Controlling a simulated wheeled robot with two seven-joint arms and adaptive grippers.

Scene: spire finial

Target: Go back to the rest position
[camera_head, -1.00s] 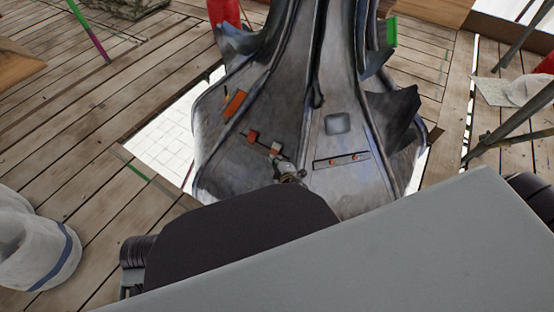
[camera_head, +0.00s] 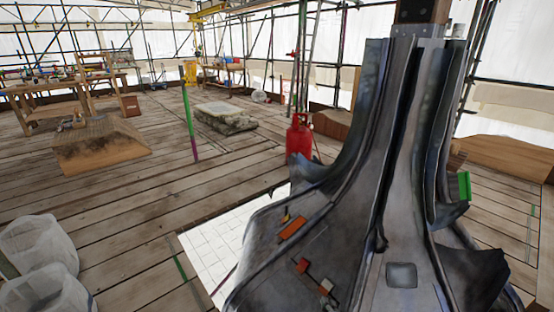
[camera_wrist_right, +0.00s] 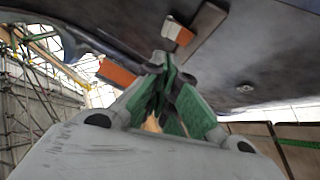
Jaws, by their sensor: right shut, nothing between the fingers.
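My right gripper (camera_wrist_right: 165,80) shows in the right wrist view. Its green-padded fingers are together and nothing is held between them. It is close to the dark grey metal spire; whether it touches cannot be told. In the head view the spire (camera_head: 395,190) fills the right half, flaring towards the bottom edge. An orange block (camera_head: 292,228), a red block (camera_head: 302,265) and a pale block (camera_head: 326,286) are on its lower left face. My left gripper is in neither current view.
A red gas cylinder (camera_head: 299,137) stands behind the spire. White sacks (camera_head: 40,262) are at the lower left. A wooden ramp-like block (camera_head: 98,145), a stone slab (camera_head: 225,117) and workbenches (camera_head: 65,85) are farther back. Plank floor on the left is mostly clear. Scaffolding surrounds the area.

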